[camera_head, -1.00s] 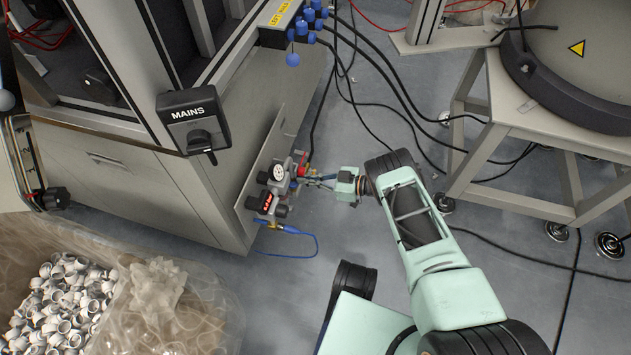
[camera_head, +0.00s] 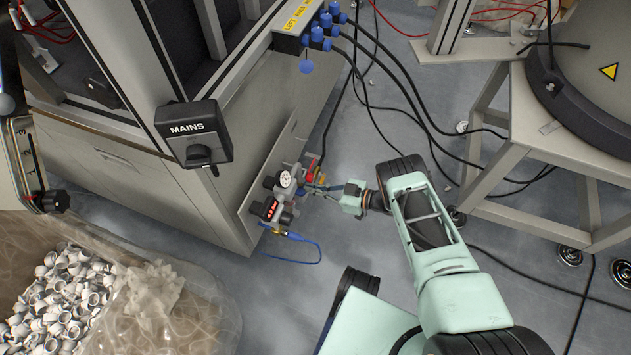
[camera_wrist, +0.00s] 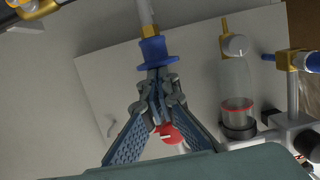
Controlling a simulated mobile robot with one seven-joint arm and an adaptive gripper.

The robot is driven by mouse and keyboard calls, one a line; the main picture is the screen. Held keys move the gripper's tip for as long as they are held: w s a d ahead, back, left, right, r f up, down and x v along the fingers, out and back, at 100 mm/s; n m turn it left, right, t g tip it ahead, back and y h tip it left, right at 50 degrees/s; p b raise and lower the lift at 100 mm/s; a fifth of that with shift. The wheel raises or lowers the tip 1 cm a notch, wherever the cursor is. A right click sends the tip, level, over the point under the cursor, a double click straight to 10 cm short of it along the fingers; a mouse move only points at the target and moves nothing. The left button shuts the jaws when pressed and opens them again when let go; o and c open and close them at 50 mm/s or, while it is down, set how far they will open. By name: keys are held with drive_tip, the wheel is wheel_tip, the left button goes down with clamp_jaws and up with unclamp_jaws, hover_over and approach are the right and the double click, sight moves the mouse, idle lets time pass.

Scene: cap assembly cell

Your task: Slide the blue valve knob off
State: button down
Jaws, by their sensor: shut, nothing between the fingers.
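In the wrist view a blue flanged piece (camera_wrist: 153,52), apparently the valve knob, sits around a pale metal pipe just beyond my fingertips. My gripper (camera_wrist: 157,92) has its two fingers together with nothing held between them. The tips overlap the knob's lower end in the picture; I cannot tell whether they touch it. A red part (camera_wrist: 170,133) shows between the finger bases. In the head view my gripper (camera_head: 323,190) reaches from the right to the valve unit (camera_head: 289,181) low on the cabinet's side; the knob is too small to make out clearly there.
Beside the knob in the wrist view are a clear bowl (camera_wrist: 237,85) and another blue fitting (camera_wrist: 310,62). In the head view a blue hose (camera_head: 305,255) loops near the floor. The cabinet (camera_head: 185,190) stands left, a steel stand (camera_head: 500,165) right.

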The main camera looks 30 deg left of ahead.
drive_tip(key=shift+s+f, duration=0.15)
drive_tip(key=shift+f, duration=0.05)
drive_tip(key=shift+d, duration=0.15)
drive_tip(key=shift+d, duration=0.3)
drive_tip(key=v, duration=1.1)
drive_tip(key=shift+w+r, duration=0.25)
drive_tip(key=shift+r, duration=0.05)
